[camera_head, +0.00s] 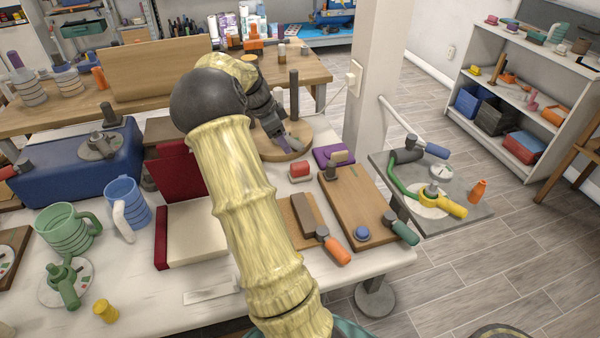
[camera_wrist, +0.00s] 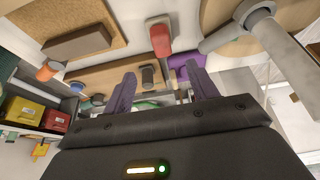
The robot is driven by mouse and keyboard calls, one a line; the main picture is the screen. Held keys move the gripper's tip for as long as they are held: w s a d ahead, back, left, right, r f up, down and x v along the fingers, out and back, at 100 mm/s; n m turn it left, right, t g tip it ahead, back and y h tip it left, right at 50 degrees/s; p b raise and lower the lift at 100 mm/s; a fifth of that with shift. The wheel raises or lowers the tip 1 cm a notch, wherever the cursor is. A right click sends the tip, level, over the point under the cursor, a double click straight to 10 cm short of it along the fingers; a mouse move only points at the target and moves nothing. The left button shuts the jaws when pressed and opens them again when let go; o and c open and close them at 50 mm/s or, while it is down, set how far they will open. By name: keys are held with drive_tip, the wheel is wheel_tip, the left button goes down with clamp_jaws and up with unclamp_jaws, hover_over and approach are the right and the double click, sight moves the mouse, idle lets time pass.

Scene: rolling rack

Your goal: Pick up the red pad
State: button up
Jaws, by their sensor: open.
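A small red block with a pale base (camera_head: 300,171), the likeliest red pad, lies on the white table just left of the purple pad. It also shows in the wrist view (camera_wrist: 160,38), beyond my fingertips. My gripper (camera_head: 289,143) is above the round wooden base, behind the red block in the head view. In the wrist view its two purple fingers (camera_wrist: 161,88) are spread apart with nothing held between them. My gripper is apart from the red block. My arm hides part of the table's middle.
A round wooden base with a post (camera_head: 294,95) stands by my gripper. A purple pad (camera_head: 322,153), a wooden board (camera_head: 352,205) and a brown block (camera_head: 303,213) are close to the red block.

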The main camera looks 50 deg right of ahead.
sight(299, 164)
drive_tip(key=x, duration=0.8)
drive_tip(key=shift+d+f, duration=0.1)
drive_tip(key=x, duration=0.5)
drive_tip(key=shift+d, duration=0.3)
drive_tip(key=c, duration=1.1)
